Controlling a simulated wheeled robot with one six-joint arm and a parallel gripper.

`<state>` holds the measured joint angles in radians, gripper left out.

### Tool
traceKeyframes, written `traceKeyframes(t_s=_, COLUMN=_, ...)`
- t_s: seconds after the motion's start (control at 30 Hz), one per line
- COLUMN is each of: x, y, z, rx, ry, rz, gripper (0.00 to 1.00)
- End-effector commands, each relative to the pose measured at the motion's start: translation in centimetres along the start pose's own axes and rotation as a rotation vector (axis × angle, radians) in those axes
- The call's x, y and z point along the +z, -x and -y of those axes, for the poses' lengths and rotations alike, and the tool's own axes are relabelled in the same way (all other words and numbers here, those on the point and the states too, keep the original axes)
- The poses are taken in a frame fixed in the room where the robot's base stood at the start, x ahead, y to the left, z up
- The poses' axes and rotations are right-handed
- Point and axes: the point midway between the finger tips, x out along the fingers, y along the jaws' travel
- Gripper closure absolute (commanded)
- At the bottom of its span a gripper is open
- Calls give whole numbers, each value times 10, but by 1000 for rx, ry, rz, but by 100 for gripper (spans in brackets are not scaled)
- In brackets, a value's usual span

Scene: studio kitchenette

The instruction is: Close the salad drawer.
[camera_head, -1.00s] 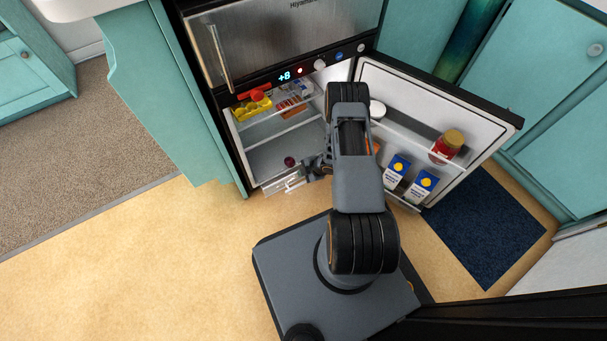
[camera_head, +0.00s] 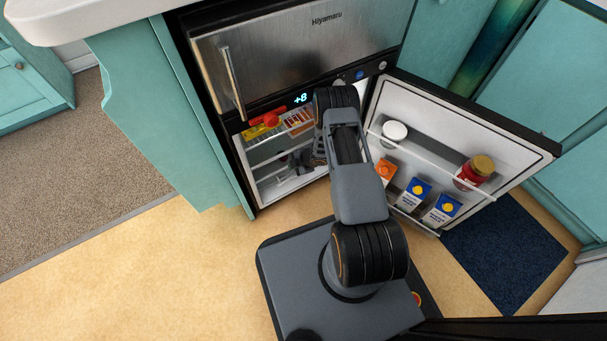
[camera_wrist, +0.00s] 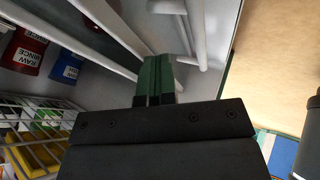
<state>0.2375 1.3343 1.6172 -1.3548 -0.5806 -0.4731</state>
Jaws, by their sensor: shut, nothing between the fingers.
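The fridge (camera_head: 252,168) stands open below the steel freezer door. The salad drawer is at the bottom of the fridge, and a pale part that seems to belong to it (camera_head: 270,178) shows low in the opening. It does not visibly stick out past the fridge front. My arm hides much of it, so I cannot tell whether it is fully in. My gripper (camera_head: 290,162) is low inside the fridge, at the drawer's level. In the wrist view its green fingers (camera_wrist: 155,80) are shut and empty, close to white fridge parts; contact is unclear.
The open fridge door (camera_head: 480,125) stands to the right, holding a red jar (camera_head: 475,172), cartons (camera_head: 413,194) and a white tub (camera_head: 395,131). A shelf above my gripper holds yellow and red food (camera_head: 263,126). A teal cabinet (camera_head: 165,110) borders the left. Floor in front is clear.

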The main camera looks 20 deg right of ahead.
Motion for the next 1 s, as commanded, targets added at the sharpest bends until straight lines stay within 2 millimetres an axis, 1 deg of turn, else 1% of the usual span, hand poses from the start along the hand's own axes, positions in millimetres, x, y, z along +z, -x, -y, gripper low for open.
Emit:
traceKeyframes(t_s=0.03, x=1, y=-6, z=-7, rx=4, ry=4, rz=1, gripper=100)
traceKeyframes(t_s=0.13, x=1, y=-10, z=-17, rx=3, ry=4, rz=0, gripper=100)
traceKeyframes(t_s=0.23, x=0, y=-14, z=-24, rx=1, ry=3, rz=0, gripper=100)
traceKeyframes(t_s=0.37, x=-2, y=-16, z=-29, rx=-1, ry=3, rz=-1, gripper=100)
traceKeyframes(t_s=0.83, x=-4, y=-17, z=-29, rx=-3, ry=6, rz=-4, gripper=100)
traceKeyframes(t_s=1.0, x=-4, y=-10, z=-19, rx=-4, ry=4, rz=-4, gripper=100)
